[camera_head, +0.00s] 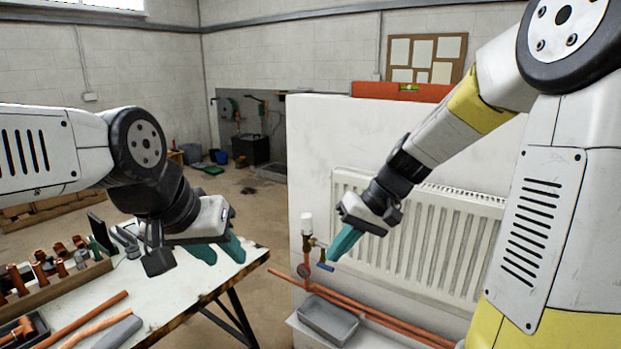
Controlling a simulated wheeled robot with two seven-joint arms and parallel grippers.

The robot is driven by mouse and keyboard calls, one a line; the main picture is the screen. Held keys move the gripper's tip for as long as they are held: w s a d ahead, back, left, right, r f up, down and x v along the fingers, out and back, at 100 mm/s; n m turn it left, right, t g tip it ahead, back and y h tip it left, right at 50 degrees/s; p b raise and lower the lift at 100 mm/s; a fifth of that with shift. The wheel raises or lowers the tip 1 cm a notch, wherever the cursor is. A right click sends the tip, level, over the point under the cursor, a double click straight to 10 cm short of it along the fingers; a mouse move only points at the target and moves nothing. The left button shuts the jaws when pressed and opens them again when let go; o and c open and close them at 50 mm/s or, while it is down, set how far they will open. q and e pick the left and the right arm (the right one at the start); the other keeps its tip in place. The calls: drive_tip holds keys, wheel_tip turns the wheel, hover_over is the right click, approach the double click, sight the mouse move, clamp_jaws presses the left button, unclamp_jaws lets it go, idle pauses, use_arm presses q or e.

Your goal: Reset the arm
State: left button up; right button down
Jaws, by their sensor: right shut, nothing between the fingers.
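My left gripper (218,251) hangs above the right end of the workbench, its two teal fingers apart with nothing seen between them. My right arm comes in from the right, and my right gripper (335,253) points down and left with its teal fingers together, holding nothing. It is in front of the white wall panel, close to the radiator valve (308,240) with its white cap and blue lever. I cannot tell whether the fingertips touch the valve.
The white radiator (420,235) hangs on the panel. Copper pipes (370,315) run below it, near a grey tray (328,320). The workbench (185,290) carries copper pipes and a wooden rack (60,290) of fittings. A red spirit level (400,91) lies on the panel's top edge.

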drive_tip(key=s+d+r+m+t+h, duration=0.1)
drive_tip(key=s+d+r+t+h, duration=0.1)
drive_tip(key=s+d+r, duration=0.2)
drive_tip(key=s+d+r+m+t+h, duration=0.1)
drive_tip(key=s+d+r+t+h, duration=0.1)
drive_tip(key=s, duration=0.7)
drive_tip(key=shift+d+r+t, duration=0.8)
drive_tip(key=shift+d+r, duration=0.45)
drive_tip(key=shift+d, duration=0.05)
